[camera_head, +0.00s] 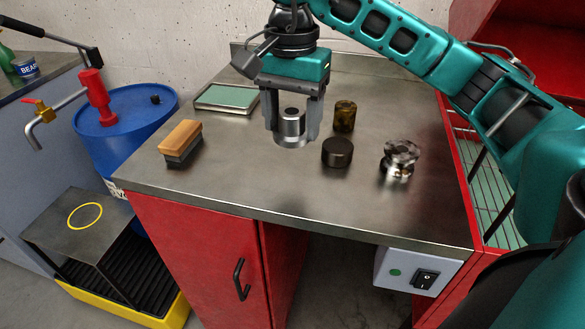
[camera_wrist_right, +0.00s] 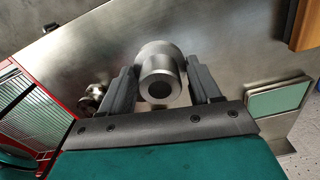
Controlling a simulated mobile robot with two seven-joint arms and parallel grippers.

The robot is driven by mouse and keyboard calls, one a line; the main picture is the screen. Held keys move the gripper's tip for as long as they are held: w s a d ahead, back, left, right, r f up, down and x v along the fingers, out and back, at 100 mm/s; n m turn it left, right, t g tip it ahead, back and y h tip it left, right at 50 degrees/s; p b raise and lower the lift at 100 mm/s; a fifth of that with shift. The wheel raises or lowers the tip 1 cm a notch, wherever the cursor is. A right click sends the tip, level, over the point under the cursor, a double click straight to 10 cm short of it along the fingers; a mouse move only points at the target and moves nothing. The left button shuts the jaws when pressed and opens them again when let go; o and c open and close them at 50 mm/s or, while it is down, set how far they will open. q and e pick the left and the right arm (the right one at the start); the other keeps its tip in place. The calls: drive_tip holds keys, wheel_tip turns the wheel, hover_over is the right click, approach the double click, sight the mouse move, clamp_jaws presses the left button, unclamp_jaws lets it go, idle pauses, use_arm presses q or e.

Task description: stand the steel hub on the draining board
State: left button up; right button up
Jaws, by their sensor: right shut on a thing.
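The steel hub (camera_head: 291,127) is a stepped grey cylinder with a wide base and a narrower bored top. My right gripper (camera_head: 292,134) points down over the workbench and is shut on the hub, one finger on each side. The hub (camera_wrist_right: 161,78) also shows between the fingers in the right wrist view, upright. I cannot tell whether its base touches the bench. A raised grey board (camera_head: 52,220) with a yellow ring stands at the lower left over a black slatted tray; it may be the draining board. My left gripper is not in view.
On the steel bench (camera_head: 235,180) stand a dark puck (camera_head: 337,153), a dark brownish cylinder (camera_head: 345,116), a shiny chrome part (camera_head: 400,158), a brush (camera_head: 181,143) and a green-topped tray (camera_head: 227,98). A blue drum (camera_head: 125,135) with a tap stands left of the bench.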

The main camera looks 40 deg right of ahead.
sight(293, 136)
wheel_tip(293, 136, down, 4)
drive_tip(key=shift+r, duration=0.25)
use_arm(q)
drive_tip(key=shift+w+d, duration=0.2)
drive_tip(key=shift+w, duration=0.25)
use_arm(e)
drive_tip(key=shift+f, duration=2.6)
drive_tip(key=shift+f+b, duration=0.2)
drive_tip(key=shift+b, duration=0.25)
drive_tip(key=o, duration=1.4)
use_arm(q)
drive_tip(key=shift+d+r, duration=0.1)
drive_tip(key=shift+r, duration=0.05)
use_arm(e)
drive_tip(key=shift+o, duration=0.2)
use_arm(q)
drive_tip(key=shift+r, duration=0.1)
use_arm(e)
drive_tip(key=shift+r, duration=0.1)
